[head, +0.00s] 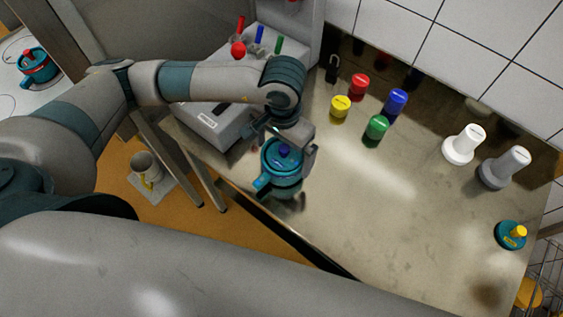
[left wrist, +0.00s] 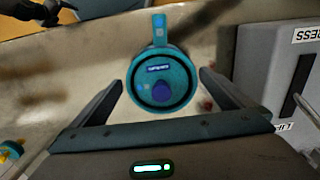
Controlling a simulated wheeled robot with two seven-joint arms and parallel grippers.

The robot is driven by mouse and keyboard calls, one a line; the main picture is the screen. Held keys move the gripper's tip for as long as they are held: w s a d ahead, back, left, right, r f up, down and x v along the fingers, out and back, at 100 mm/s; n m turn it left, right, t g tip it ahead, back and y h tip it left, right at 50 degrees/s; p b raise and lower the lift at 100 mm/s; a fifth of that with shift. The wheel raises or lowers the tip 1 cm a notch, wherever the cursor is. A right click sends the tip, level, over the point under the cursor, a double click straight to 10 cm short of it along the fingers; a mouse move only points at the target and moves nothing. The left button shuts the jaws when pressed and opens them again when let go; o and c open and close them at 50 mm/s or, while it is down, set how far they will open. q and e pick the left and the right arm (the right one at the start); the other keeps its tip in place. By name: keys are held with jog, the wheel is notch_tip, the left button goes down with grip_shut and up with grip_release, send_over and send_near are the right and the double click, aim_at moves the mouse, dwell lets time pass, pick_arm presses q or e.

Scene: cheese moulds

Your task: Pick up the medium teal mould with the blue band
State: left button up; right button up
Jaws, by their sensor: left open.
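The medium teal mould with the blue band (head: 283,163) stands on the counter near its front edge. It has a blue knob, a blue label and a side handle pointing to the lower left in the head view. In the left wrist view the mould (left wrist: 162,80) is seen from above, its handle pointing up. My left gripper (head: 284,158) is open above and around it, with one finger on each side. In the wrist view gaps show between the fingers and the mould. My right gripper is not seen.
A grey press (head: 215,120) stands close left of the mould. Red (head: 359,85), yellow (head: 340,106), blue (head: 396,101) and green (head: 376,127) cylinders stand behind. White (head: 464,146) and grey (head: 503,168) pieces and a yellow-knobbed teal mould (head: 510,236) are right. A red-banded mould (head: 38,67) is far left.

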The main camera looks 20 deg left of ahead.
pick_arm(q)
jog(key=shift+f+p, duration=0.5)
jog(key=shift+p, duration=0.15)
notch_tip(320, 180, down, 3)
jog(key=shift+w+r+p, duration=0.1)
jog(key=shift+w+p, duration=0.05)
jog(key=shift+p, duration=0.7)
jog(key=shift+f, duration=0.5)
jog(key=shift+w, duration=0.1)
jog(key=c, duration=1)
jog(key=shift+r, duration=0.15)
